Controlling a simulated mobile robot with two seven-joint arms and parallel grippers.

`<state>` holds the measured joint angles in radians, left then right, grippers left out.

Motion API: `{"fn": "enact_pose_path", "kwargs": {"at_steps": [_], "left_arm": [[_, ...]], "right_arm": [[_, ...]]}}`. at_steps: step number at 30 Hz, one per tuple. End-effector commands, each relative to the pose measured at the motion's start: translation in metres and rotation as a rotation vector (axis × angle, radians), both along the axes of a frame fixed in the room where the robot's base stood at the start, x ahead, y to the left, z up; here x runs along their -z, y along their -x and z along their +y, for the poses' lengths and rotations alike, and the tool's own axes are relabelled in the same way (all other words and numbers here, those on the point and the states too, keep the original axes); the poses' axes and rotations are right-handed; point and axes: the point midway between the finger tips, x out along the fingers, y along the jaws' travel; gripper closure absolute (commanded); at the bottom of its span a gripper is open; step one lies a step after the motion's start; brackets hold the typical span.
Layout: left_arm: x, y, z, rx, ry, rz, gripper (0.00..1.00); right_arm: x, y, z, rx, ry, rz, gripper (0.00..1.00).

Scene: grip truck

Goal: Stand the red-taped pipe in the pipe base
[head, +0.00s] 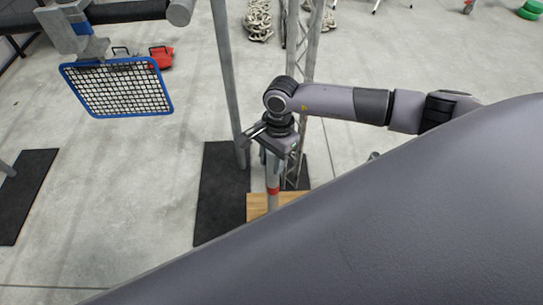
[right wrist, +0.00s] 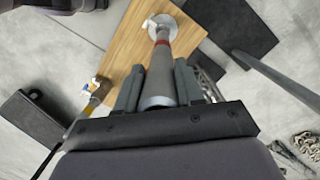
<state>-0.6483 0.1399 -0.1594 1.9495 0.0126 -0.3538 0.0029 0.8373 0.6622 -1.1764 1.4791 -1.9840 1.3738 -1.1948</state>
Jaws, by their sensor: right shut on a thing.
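The red-taped pipe (right wrist: 157,85) is a grey tube with a red band near its lower end. It also shows in the head view (head: 272,176), close to upright. My right gripper (head: 269,142) is shut on its upper part; in the right wrist view its fingers (right wrist: 159,68) lie on both sides of the tube. The pipe base (right wrist: 176,22) is a pale round plate on the wooden board (right wrist: 124,37). The pipe's lower end overlaps the plate in the right wrist view; I cannot tell whether it is seated in it. My left gripper is not in view.
A yellow-banded pipe (right wrist: 92,97) stands at the board's left side in the right wrist view. A grey pole (head: 226,75) and a lattice truss (head: 305,50) rise close to my right gripper. Black mats (head: 219,205) lie on the floor. A blue-framed mesh (head: 118,87) hangs at upper left.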

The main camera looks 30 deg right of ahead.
Motion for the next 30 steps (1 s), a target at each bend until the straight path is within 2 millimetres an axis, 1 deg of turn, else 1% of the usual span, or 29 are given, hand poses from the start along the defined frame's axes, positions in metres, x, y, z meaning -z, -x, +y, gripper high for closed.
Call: {"fn": "enact_pose_path", "kwargs": {"at_steps": [5,12,17,21,30], "left_arm": [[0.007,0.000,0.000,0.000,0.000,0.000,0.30],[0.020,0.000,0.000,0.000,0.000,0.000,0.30],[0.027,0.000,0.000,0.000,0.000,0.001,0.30],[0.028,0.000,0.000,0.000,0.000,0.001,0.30],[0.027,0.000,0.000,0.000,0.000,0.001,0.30]], "right_arm": [[0.009,0.000,0.000,-0.001,-0.001,-0.001,1.00],[0.030,0.000,0.001,-0.001,-0.001,-0.001,1.00],[0.040,0.000,0.001,-0.002,-0.002,-0.002,1.00],[0.043,0.000,0.001,-0.002,-0.002,-0.002,1.00],[0.042,0.000,0.001,-0.002,-0.002,-0.002,1.00]]}}
